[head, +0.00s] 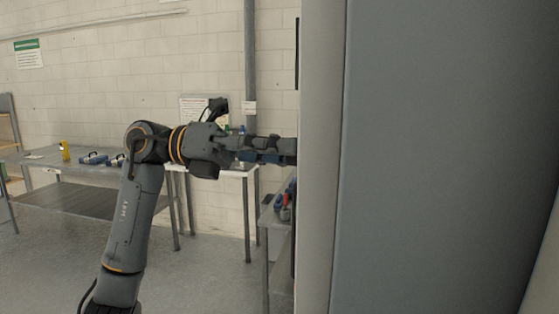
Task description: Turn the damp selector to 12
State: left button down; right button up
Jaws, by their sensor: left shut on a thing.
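My left gripper (280,150) reaches in from the left at mid-height. Its fingers point right and end at the left edge of a tall grey cabinet (430,160), which fills the right side of the head view. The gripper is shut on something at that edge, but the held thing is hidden. The damp selector and its markings cannot be seen, so its setting cannot be told. My right gripper is not in view.
A grey table (98,165) stands on the left with a yellow item (64,151) and blue-grey tools (93,159) on it. A low shelf with red and blue tools (285,203) stands just below my left gripper. Open floor lies at the lower left.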

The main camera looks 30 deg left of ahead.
pick_arm(q)
jog(key=shift+m+b, duration=1.4)
jog(key=shift+m, duration=1.4)
jog(key=c, duration=1)
grip_release()
jog(key=v, duration=1.2)
jog(key=shift+s+r, duration=0.1)
jog(key=shift+r, duration=0.05)
